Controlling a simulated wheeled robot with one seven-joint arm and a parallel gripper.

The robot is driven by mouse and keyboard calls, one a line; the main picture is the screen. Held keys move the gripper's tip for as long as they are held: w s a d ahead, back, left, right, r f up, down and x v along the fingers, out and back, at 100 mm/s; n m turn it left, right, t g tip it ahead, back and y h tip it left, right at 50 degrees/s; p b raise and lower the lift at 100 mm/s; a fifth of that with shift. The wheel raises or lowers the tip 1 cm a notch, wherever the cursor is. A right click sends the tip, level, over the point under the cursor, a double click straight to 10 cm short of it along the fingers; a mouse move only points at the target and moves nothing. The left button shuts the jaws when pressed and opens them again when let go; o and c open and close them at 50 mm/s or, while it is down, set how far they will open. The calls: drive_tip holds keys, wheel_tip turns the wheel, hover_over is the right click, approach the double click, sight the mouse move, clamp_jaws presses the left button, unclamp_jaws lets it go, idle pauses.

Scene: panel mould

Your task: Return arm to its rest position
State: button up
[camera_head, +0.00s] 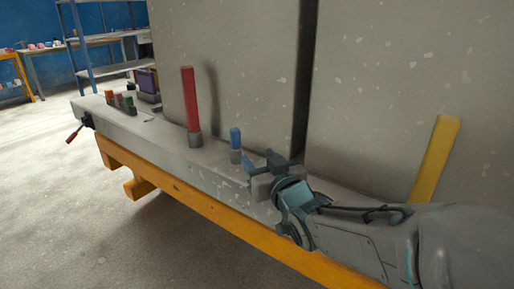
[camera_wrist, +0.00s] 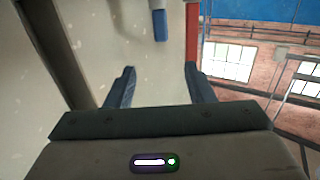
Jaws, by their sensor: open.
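My gripper (camera_head: 268,160) is at the end of my arm, which reaches in from the lower right in the head view. It is above the grey ledge, in front of the tall grey panels. In the wrist view my gripper (camera_wrist: 160,85) has its two fingers wide apart, with nothing between them. A short blue peg (camera_head: 235,146) stands on the ledge just left of my gripper, apart from it. A blue piece (camera_wrist: 160,25) also shows ahead of the fingers in the wrist view.
A tall red bar (camera_head: 190,105) stands farther left on the grey ledge (camera_head: 150,135). A yellow bar (camera_head: 434,158) leans against the right panel (camera_head: 400,80). Small coloured blocks (camera_head: 118,101) sit at the ledge's far left end. The floor (camera_head: 50,200) at left is clear.

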drive_tip(key=s+d+r+m+g+h+p, duration=0.2)
drive_tip(key=s+d+r+g+h+p, duration=0.1)
drive_tip(key=d+p, duration=0.3)
drive_tip(key=s+d+r+m+g+h+p, duration=0.1)
drive_tip(key=s+d+r+g+h+p, duration=0.2)
drive_tip(key=p, duration=0.6)
drive_tip(key=s+d+r+g+p, duration=0.1)
drive_tip(key=s+r+g+p, duration=0.1)
drive_tip(key=s+g+p, duration=0.2)
drive_tip(key=s+d+r+m+g+p, duration=0.1)
drive_tip(key=s+d+r+g+p, duration=0.1)
drive_tip(key=s+p, duration=0.3)
drive_tip(key=s+g, duration=0.1)
drive_tip(key=s, duration=0.3)
drive_tip(key=shift+r+m+g+h+p, duration=0.15)
drive_tip(key=shift+m+g+h+p, duration=0.15)
drive_tip(key=shift+g, duration=0.1)
